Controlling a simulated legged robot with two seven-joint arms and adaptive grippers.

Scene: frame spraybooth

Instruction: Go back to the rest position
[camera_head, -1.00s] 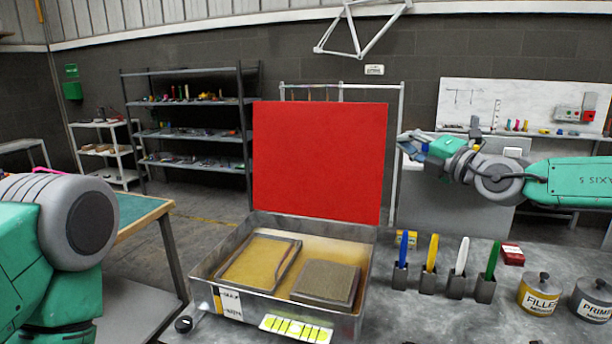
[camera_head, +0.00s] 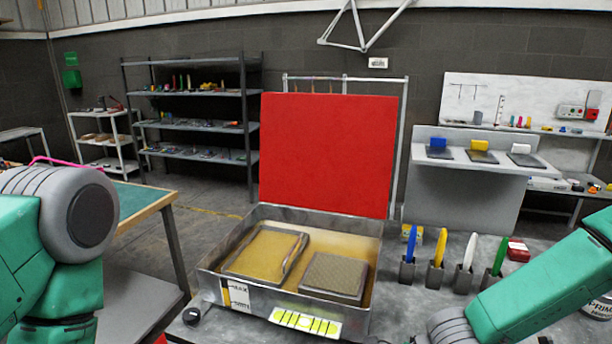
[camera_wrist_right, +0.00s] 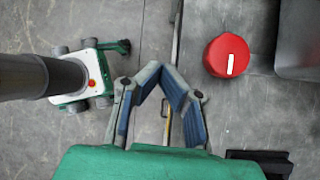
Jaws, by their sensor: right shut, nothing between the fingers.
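My right gripper (camera_wrist_right: 160,72) shows in the right wrist view, its fingertips together with nothing between them. It hangs above the edge of the grey workbench (camera_wrist_right: 240,115), beside a red round knob (camera_wrist_right: 228,55) with a white mark.
An open metal case (camera_head: 215,262) with a sponge-like block (camera_head: 335,275) and a yellow framed pad stands on the bench before a red panel (camera_head: 328,150). Several coloured-handled tools stand in holders to its right. A green-topped table (camera_head: 135,210) is at left.

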